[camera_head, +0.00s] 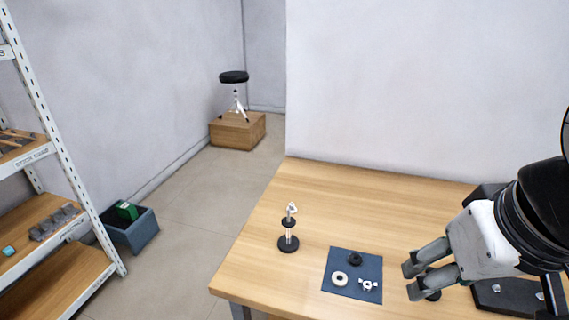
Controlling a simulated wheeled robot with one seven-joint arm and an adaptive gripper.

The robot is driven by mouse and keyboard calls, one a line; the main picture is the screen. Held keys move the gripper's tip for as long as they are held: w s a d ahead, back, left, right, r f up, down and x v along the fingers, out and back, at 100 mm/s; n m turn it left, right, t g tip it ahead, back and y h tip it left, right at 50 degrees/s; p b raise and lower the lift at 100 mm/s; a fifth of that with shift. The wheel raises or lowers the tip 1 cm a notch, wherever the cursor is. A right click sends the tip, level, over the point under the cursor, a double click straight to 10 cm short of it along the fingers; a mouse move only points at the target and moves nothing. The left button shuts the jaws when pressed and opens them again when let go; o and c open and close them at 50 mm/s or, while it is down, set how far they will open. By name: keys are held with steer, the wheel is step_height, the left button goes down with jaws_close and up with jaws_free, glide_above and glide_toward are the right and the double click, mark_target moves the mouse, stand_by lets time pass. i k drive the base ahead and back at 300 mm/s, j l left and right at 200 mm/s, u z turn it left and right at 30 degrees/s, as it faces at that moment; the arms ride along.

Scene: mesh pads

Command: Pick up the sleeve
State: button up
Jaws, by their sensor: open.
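A dark blue mat (329,268) lies on the wooden table and holds small parts. They are a black round part (355,259), a white ring (340,272) and a small white part with side lugs (368,285). I cannot tell which of the small parts is the sleeve. My gripper (410,281) is open and empty, to the right of the mat, with its fingers pointing left. A black part (434,295) shows partly behind the lower finger; the rest of it is hidden.
A black-based stand (288,244) with an upright rod and a white top stands left of the mat. A dark tray (510,296) with small pieces is at the right, partly hidden by my arm. The table's back is clear. A shelf (50,225) stands far left.

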mark_target(293, 209)
steer(key=i+j+u, duration=0.1)
steer(key=j, duration=0.3)
steer(key=i+j+u, duration=0.1)
steer(key=j, duration=0.3)
steer(key=i+j, duration=0.25)
steer(key=j, duration=0.15)
steer(key=i+j+u, duration=0.15)
steer(key=j, duration=0.25)
steer(key=i+j+u, duration=0.1)
steer(key=j, duration=0.3)
steer(key=i, duration=0.05)
